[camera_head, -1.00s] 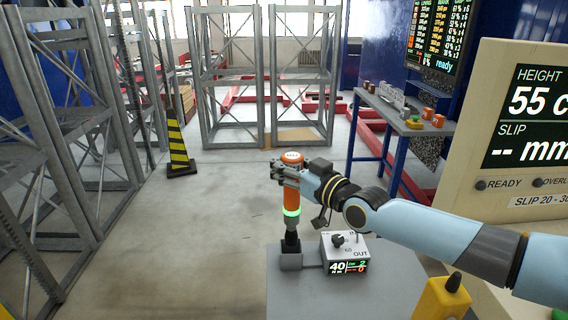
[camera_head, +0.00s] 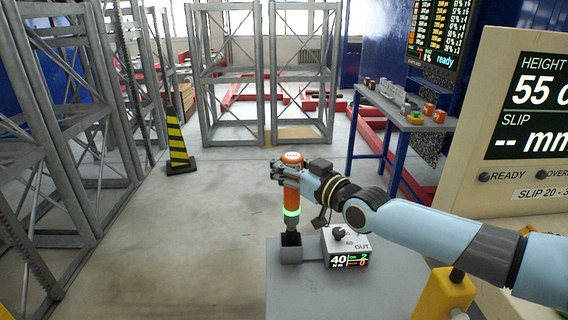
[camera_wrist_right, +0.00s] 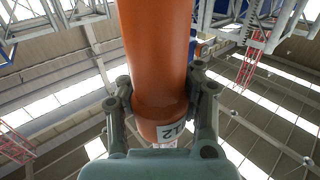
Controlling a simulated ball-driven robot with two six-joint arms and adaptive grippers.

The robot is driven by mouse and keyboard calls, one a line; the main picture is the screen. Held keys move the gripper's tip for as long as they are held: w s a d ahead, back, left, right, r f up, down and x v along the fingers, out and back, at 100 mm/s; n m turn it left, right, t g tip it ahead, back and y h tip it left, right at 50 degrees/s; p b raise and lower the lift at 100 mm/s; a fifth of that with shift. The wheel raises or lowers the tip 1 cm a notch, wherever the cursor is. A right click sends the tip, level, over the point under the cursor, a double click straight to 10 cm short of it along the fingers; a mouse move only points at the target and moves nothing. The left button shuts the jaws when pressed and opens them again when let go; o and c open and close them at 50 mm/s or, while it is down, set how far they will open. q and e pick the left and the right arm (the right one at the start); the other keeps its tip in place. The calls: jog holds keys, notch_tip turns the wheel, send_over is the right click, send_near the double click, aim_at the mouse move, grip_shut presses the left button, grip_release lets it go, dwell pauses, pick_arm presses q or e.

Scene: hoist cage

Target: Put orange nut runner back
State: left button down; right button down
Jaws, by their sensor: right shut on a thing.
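The orange nut runner (camera_head: 291,200) stands upright in the head view, with a glowing green ring near its lower end. My right gripper (camera_head: 282,174) is shut around its upper body, just under the orange cap. In the right wrist view the orange body (camera_wrist_right: 156,60) runs between the two fingers. The tool's narrow lower end is directly over the small grey holder (camera_head: 290,256), at its dark upper part. I cannot tell whether it touches or is seated there. My left gripper is not in view.
A control box (camera_head: 346,246) showing 40 stands right beside the holder on a grey stand top (camera_head: 310,290). A yellow post (camera_head: 443,296) and a large display panel (camera_head: 520,130) are at right. A striped cone (camera_head: 178,145) and steel frames are farther back; floor at left is clear.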

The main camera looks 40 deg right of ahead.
jog(key=shift+f+b, duration=2.2)
jog(key=shift+f, duration=0.15)
jog(key=c, duration=0.8)
grip_release()
jog(key=shift+c, duration=0.2)
jog(key=shift+f, duration=0.1)
jog(key=s, duration=0.7)
jog(key=shift+s, duration=0.3)
